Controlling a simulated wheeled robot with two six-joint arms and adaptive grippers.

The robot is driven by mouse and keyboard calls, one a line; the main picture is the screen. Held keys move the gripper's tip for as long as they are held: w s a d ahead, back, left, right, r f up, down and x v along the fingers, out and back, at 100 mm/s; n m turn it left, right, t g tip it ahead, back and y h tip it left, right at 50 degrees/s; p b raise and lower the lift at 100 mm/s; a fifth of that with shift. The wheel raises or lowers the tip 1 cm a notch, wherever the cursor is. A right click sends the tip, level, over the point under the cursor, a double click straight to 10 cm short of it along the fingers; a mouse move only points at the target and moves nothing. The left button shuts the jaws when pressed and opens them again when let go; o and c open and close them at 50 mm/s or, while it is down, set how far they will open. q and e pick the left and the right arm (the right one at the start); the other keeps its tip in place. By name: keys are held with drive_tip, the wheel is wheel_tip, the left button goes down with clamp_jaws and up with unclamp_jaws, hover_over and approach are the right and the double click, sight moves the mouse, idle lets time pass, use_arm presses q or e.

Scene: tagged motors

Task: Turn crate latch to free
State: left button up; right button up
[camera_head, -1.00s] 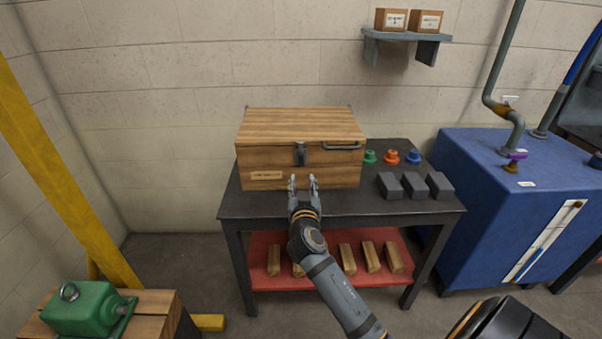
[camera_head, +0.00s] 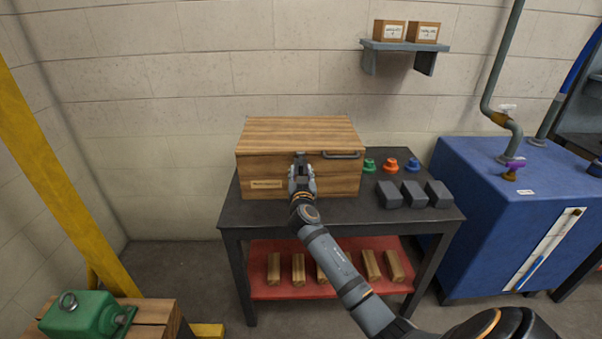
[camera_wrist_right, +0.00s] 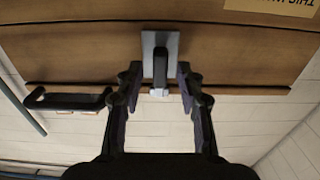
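A wooden crate (camera_head: 262,172) with a closed lid stands on the dark workbench. Its grey latch (camera_head: 300,156) is on the front face at the lid seam, mostly hidden behind my gripper in the head view. In the right wrist view the latch (camera_wrist_right: 160,62) shows as a dark lever on a light plate, in line with the crate front's vertical. My right gripper (camera_head: 301,172) is at the crate front. In the right wrist view its two fingers (camera_wrist_right: 160,82) are apart, one on each side of the lever, with gaps visible. My left gripper is not in view.
The crate's handle (camera_head: 341,156) sits right of the latch. Green, orange and blue knobs (camera_head: 390,166) and several dark blocks (camera_head: 413,194) are on the bench (camera_head: 340,212) to the right. A blue cabinet (camera_head: 475,215) stands further right. A shelf (camera_head: 405,46) is above.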

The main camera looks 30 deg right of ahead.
clamp_jaws()
idle(0.3)
drive_tip(key=n, duration=0.5)
drive_tip(key=shift+a, duration=0.1)
drive_tip(key=n+p, duration=0.1)
drive_tip(key=n, duration=0.3)
drive_tip(key=shift+n+p, duration=0.45)
drive_tip(key=shift+n, duration=0.65)
drive_tip(key=n+p, duration=0.1)
drive_tip(key=n, duration=0.2)
drive_tip(key=shift+a+f, duration=0.1)
drive_tip(key=shift+f, duration=0.05)
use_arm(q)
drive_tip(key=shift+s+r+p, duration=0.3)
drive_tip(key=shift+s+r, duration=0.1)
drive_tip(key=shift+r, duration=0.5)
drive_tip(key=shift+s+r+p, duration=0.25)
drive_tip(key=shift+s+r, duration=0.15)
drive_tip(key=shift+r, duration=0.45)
use_arm(e)
drive_tip(key=shift+w+f+n, duration=0.1)
drive_tip(key=shift+n, duration=1.9)
